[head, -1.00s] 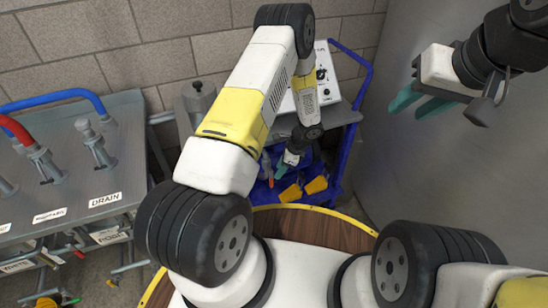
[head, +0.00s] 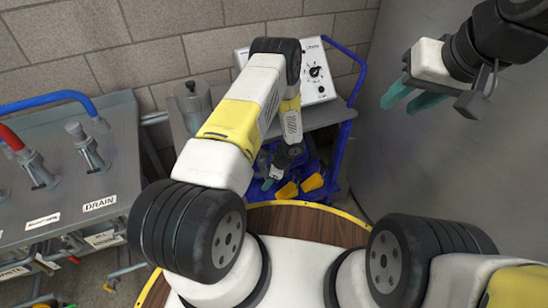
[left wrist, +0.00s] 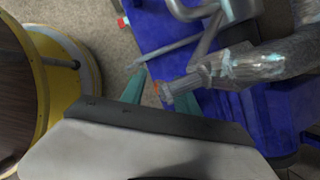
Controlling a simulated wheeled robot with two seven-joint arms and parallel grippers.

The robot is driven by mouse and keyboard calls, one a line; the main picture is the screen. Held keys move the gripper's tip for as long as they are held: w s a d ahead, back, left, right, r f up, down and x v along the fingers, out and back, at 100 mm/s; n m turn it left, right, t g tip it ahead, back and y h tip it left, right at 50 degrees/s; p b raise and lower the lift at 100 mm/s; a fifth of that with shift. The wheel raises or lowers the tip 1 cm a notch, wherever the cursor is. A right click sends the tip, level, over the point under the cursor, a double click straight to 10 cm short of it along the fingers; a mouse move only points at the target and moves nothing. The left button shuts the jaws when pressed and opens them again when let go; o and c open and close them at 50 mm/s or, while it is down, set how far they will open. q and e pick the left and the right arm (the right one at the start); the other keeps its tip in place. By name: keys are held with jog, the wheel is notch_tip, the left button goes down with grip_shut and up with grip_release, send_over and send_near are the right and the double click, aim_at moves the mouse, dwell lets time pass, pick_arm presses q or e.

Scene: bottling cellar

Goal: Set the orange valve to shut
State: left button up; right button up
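My left gripper (head: 268,180) hangs low by the blue cart's lower shelf in the head view, partly hidden by my arm. In the left wrist view its two teal fingers (left wrist: 162,94) are apart. A small orange piece (left wrist: 157,88) shows between them at the end of a grey cylinder; I cannot tell whether it is the orange valve or whether a finger touches it. Small orange handles (head: 108,287) show under the left bench, too small to tell apart as valves. My right gripper (head: 408,98) is open and empty at upper right, before the grey wall.
The blue cart (head: 345,135) holds a white control box (head: 318,82) on top and yellow pieces (head: 312,182) below. Grey pipes (left wrist: 215,35) crowd the left wrist view. A grey bench (head: 75,165) with a DRAIN label stands left. A round wooden top (head: 310,222) lies in front.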

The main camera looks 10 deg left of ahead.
pick_arm(q)
grip_shut()
dwell(1.4)
